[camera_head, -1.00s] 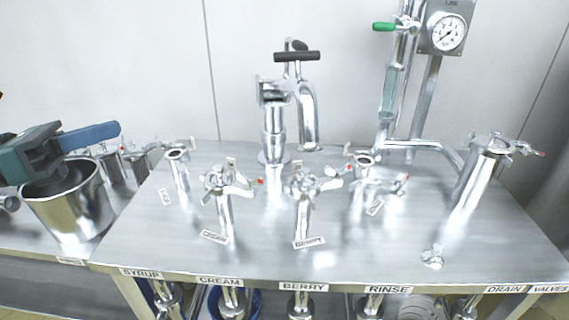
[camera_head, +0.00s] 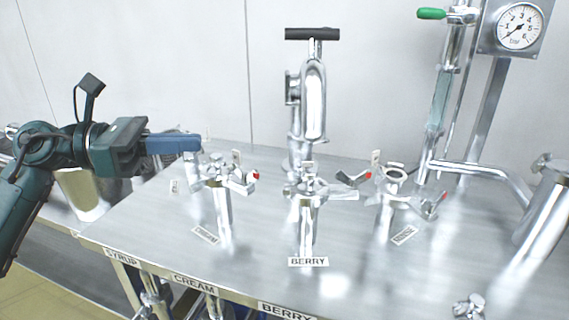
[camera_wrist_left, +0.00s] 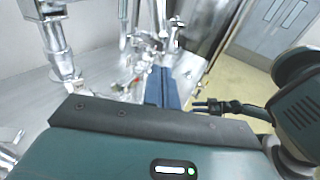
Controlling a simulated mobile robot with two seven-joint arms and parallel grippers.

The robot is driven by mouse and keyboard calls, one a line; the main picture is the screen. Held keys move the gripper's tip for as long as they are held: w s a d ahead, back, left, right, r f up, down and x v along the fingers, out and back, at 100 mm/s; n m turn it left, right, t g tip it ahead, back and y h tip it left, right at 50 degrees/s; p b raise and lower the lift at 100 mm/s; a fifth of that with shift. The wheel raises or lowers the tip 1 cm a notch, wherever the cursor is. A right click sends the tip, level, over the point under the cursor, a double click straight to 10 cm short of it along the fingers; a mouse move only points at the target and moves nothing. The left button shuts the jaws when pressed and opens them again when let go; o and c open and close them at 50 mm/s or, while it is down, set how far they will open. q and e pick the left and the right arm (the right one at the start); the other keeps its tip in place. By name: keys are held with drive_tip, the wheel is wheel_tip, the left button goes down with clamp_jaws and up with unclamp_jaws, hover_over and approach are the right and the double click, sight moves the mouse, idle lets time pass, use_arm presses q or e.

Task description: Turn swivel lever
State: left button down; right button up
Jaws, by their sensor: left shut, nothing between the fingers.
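The steel swivel pipe (camera_head: 313,100) stands at the back middle of the metal table, with a black T-handle bar (camera_head: 312,34) on top. Its curved spout faces me. Several short steel ports with red-tipped levers stand in front: the cream port (camera_head: 223,212), the berry port (camera_head: 306,225) and the rinse port (camera_head: 385,215). My left gripper (camera_head: 198,143) has its blue fingers together and empty, just left of the cream port. It looks close to the syrup port, which it mostly hides. The fingers also show in the left wrist view (camera_wrist_left: 163,88). My right gripper is not in view.
A pressure gauge (camera_head: 518,27) and a green-handled valve (camera_head: 432,14) are at the back right. A large drain pipe (camera_head: 545,210) stands at the right. A steel bucket (camera_head: 82,195) is behind my left arm.

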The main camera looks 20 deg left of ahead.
sight(298, 140)
use_arm(q)
drive_tip(key=p+x, duration=0.2)
drive_tip(key=x, duration=0.4)
drive_tip(key=p+x, duration=0.2)
drive_tip(key=x, duration=0.4)
drive_tip(key=shift+w+d+r, duration=0.1)
drive_tip(key=shift+d+r, duration=0.1)
drive_tip(key=shift+d, duration=0.2)
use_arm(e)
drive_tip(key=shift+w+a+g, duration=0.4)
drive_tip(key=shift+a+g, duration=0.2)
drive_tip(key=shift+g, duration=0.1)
use_arm(q)
drive_tip(key=shift+w+d+f+p, duration=0.25)
drive_tip(key=shift+w+d+p, duration=0.1)
drive_tip(key=shift+d, duration=0.25)
drive_tip(key=shift+d, duration=0.1)
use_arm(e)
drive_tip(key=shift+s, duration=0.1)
